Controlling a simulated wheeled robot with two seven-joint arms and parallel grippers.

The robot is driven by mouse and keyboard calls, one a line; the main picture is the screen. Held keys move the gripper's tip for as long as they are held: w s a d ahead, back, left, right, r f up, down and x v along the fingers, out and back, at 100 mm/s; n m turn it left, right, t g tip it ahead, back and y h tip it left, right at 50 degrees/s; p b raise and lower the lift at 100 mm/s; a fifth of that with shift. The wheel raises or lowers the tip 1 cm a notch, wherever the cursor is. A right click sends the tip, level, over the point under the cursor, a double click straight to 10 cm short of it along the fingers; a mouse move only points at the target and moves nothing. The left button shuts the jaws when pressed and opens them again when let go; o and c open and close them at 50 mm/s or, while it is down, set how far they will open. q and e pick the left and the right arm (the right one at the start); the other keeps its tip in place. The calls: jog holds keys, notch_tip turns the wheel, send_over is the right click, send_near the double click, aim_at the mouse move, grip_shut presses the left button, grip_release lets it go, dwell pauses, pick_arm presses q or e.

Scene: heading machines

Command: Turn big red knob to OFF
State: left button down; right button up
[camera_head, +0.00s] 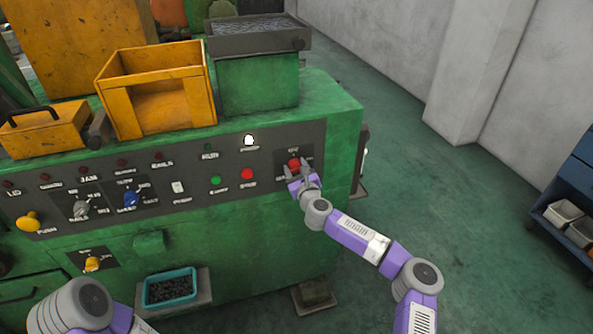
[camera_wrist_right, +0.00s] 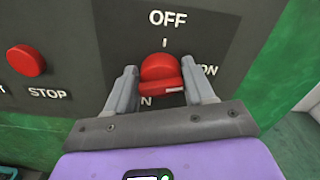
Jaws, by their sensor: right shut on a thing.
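The big red knob (camera_wrist_right: 160,73) sits on the dark panel, with OFF printed above it, ON to its right and a partly hidden label ending in N at its lower left. It also shows in the head view (camera_head: 294,164) at the panel's right end. My right gripper (camera_wrist_right: 163,84) has one finger on each side of the knob and is shut on it. A white mark shows on the knob's lower right; its exact pointing is hard to tell. My left arm shows at the lower left of the head view, but its gripper is out of view.
A red STOP button (camera_wrist_right: 27,60) is left of the knob. The panel (camera_head: 110,172) also carries a green button (camera_head: 215,181), a blue switch (camera_head: 131,199) and a yellow button (camera_head: 29,221). A teal bin (camera_head: 171,288) sits below. Open floor lies to the right.

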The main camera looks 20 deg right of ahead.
jog(key=n+b, duration=0.1)
jog(key=n, duration=0.2)
jog(key=shift+f+n, duration=0.1)
jog(key=shift+n, duration=0.3)
jog(key=n+b, duration=0.2)
jog(key=n, duration=0.1)
jog(key=shift+a+n, duration=0.15)
jog(key=shift+n, duration=0.15)
jog(key=n+b, duration=0.2)
jog(key=n, duration=0.2)
jog(key=shift+f, duration=0.15)
jog(key=shift+n+b, duration=0.55)
jog(key=shift+n, duration=1.05)
jog(key=o, duration=1)
jog(key=shift+c, duration=0.2)
jog(key=s, duration=0.7)
jog(key=shift+s+p, duration=0.3)
jog(key=shift+p, duration=0.05)
